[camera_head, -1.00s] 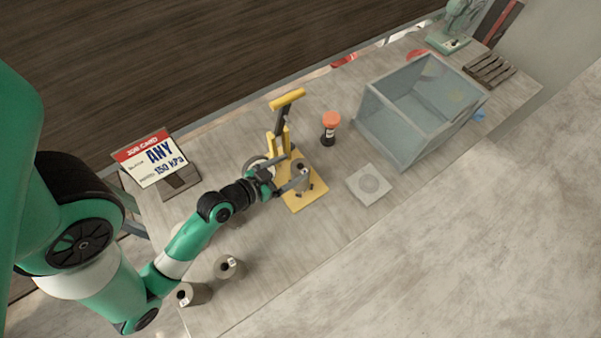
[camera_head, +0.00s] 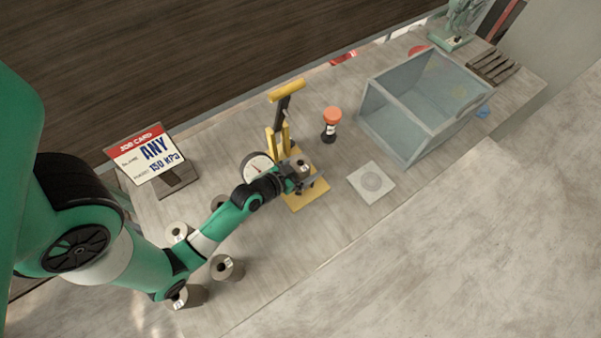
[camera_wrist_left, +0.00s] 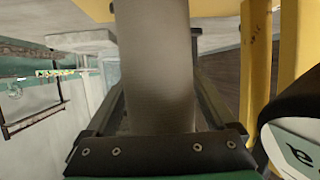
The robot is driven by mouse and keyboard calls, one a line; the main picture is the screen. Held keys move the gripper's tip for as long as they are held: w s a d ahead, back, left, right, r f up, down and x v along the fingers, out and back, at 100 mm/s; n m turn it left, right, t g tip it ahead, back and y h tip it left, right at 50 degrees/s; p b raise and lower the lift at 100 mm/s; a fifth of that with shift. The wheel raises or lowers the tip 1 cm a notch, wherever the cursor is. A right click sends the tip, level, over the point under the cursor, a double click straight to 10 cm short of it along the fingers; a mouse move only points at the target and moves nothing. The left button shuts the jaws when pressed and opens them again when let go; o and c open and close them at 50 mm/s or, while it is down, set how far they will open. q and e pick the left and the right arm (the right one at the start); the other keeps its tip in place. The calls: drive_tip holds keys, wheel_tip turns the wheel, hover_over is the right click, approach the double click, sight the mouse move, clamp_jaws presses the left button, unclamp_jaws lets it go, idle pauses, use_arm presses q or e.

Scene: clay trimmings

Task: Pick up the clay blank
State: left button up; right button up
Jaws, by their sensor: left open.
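A grey-brown cylindrical clay blank (camera_head: 303,163) with a pale label stands on the yellow base of the press (camera_head: 305,198). It also fills the middle of the left wrist view (camera_wrist_left: 157,65), upright between my fingers. My left gripper (camera_head: 308,179) is open, with its two fingers on either side of this blank; whether they touch it I cannot tell. Other similar blanks stand near my left arm: one in front (camera_head: 226,268), one behind (camera_head: 178,232) and one partly covered by the arm (camera_head: 182,298). My right gripper is not in view.
The press has a yellow handle (camera_head: 286,90) and a round gauge (camera_head: 257,167) close to my gripper. An orange-topped bottle (camera_head: 330,127), a pale square plate (camera_head: 371,182) and a grey open bin (camera_head: 405,140) stand to the right. A job card (camera_head: 148,158) stands left.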

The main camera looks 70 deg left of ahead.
sight(308, 160)
use_arm(q)
drive_tip(key=shift+c, duration=0.2)
clamp_jaws()
drive_tip(key=shift+r, duration=0.1)
drive_tip(key=shift+r, duration=0.4)
wheel_tip(308, 160, up, 2)
drive_tip(key=shift+r+p, duration=0.2)
drive_tip(key=shift+p, duration=0.6)
drive_tip(key=s+d+r+p, duration=0.1)
drive_tip(key=r, duration=0.1)
drive_tip(key=s+d+r, duration=0.1)
drive_tip(key=s+r+p, duration=0.1)
drive_tip(key=r, duration=0.1)
drive_tip(key=shift+s+d+r+p, duration=0.35)
drive_tip(key=shift+s+d, duration=0.05)
drive_tip(key=w+d+v, duration=0.1)
drive_tip(key=d+v, duration=0.1)
drive_tip(key=v, duration=0.8)
